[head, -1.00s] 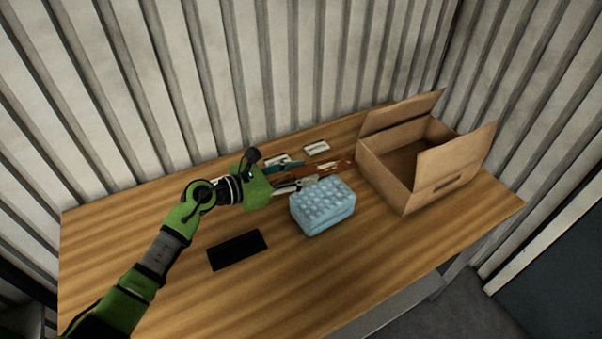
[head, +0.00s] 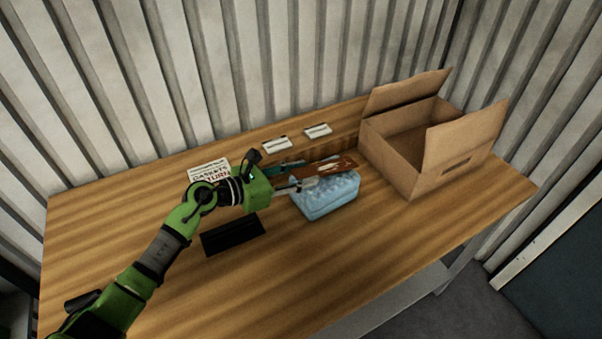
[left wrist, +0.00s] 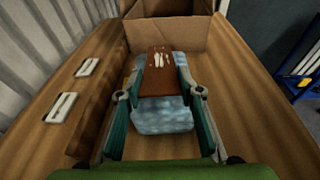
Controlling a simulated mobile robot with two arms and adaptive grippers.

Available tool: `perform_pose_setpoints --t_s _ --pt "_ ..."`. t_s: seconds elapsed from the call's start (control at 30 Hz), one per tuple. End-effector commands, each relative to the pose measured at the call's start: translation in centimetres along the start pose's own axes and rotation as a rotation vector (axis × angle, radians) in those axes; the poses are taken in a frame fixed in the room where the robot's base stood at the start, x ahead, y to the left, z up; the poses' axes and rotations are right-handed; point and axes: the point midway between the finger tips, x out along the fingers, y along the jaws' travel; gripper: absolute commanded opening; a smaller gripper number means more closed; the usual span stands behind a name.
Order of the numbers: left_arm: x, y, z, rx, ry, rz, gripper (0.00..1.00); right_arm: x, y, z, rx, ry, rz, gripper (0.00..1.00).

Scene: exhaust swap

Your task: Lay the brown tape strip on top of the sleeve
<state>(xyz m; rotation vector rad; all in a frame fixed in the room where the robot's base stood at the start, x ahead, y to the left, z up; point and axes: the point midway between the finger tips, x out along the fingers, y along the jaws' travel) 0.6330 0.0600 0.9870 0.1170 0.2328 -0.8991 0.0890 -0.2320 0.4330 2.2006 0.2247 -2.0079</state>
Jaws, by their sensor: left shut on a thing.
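The brown tape strip (head: 334,166), with white markings on it, is held between the fingers of my left gripper (head: 311,173). In the left wrist view the strip (left wrist: 158,82) lies flat between the two fingertips, over the sleeve. The sleeve (head: 322,200) is a light blue, bubble-textured block on the table; it also shows in the left wrist view (left wrist: 165,120). The strip covers part of the sleeve's top. Whether the strip touches the sleeve or is slightly above it, I cannot tell. My right gripper is not in view.
An open cardboard box (head: 391,157) stands on the wooden table right of the sleeve. Two small white labelled pieces (head: 276,145) lie behind. A printed card (head: 209,172) and a black flat rectangle (head: 233,235) lie to the left. The front of the table is clear.

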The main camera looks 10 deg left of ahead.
Motion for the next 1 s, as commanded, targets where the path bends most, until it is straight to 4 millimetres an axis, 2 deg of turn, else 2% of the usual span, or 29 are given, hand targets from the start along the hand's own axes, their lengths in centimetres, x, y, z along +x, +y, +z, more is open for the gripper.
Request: perform_pose_setpoints --t_s 0.27,0.3,0.33,0.37,0.77,0.87,1.0 --pt "0.0 0.0 0.0 0.000 -0.001 0.000 0.20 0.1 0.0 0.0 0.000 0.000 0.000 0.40" --pt "0.0 0.0 0.0 0.000 -0.001 0.000 0.44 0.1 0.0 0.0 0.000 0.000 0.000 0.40" --pt "0.0 0.0 0.0 0.000 -0.001 0.000 0.52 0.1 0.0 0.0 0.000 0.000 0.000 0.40" --pt "0.0 0.0 0.0 0.000 -0.001 0.000 0.54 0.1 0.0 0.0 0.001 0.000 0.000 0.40" --pt "-0.5 0.0 -0.1 0.000 0.000 0.000 0.54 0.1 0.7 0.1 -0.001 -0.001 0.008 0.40" --pt "-1.8 0.1 -0.1 0.000 0.001 0.002 0.54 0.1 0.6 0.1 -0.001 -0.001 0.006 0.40" --pt "-4.7 0.1 -0.2 0.001 0.004 0.002 0.54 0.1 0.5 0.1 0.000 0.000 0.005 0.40"
